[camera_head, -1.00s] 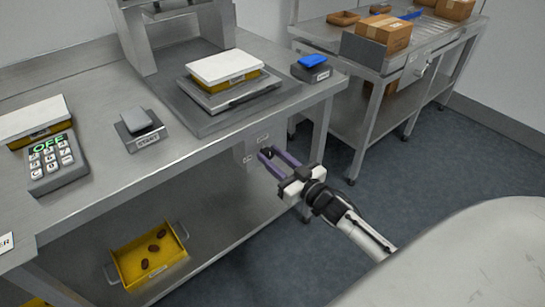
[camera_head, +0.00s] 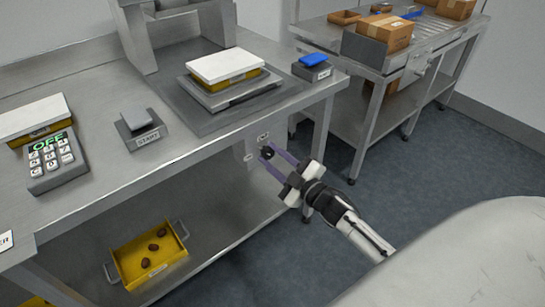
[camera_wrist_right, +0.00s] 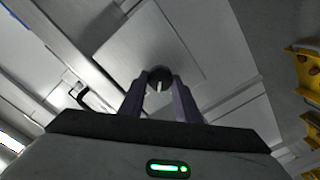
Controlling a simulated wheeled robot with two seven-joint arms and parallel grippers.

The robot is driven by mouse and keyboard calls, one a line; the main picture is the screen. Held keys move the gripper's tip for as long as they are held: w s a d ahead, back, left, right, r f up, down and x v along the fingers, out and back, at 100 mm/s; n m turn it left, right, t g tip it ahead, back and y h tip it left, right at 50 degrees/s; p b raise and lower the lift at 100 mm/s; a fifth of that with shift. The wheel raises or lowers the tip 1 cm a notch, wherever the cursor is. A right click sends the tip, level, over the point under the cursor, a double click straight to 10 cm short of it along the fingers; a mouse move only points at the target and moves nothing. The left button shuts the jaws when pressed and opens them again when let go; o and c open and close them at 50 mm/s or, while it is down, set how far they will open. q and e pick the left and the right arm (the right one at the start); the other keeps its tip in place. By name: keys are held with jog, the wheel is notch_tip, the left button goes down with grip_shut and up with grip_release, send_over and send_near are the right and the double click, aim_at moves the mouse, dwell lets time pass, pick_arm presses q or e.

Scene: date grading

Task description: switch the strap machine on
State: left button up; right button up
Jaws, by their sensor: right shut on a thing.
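A dark round knob (camera_head: 267,153) sits on a grey switch panel (camera_head: 240,152) under the front edge of the steel bench. My right gripper (camera_head: 269,156) has its two purple fingers closed around the knob. In the right wrist view the knob (camera_wrist_right: 159,73) lies between the fingertips, with a pale pointer line on its face. Small labels (camera_head: 263,136) sit beside the knob; I cannot read them. My left gripper is not in view.
On the bench stand a START button box (camera_head: 139,128), a keypad reading OFF (camera_head: 54,162), a white-lidded yellow tray (camera_head: 224,67) and a blue-topped box (camera_head: 312,68). A yellow crate with dates (camera_head: 125,278) is on the lower shelf. Floor right of the bench is clear.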

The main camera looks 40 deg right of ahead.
jog(key=n+b, duration=0.1)
jog(key=n, duration=0.4)
jog(key=shift+f, duration=0.2)
jog(key=n+b, duration=0.1)
jog(key=n, duration=0.2)
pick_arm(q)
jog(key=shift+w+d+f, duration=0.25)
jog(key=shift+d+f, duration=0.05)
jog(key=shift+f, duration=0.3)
pick_arm(e)
jog(key=shift+n, duration=0.5)
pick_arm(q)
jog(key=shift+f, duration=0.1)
pick_arm(e)
jog(key=o, duration=1)
jog(key=shift+o, duration=0.2)
jog(key=shift+s, duration=0.15)
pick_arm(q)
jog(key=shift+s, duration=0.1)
pick_arm(e)
jog(key=s, duration=1)
jog(key=shift+d, duration=0.35)
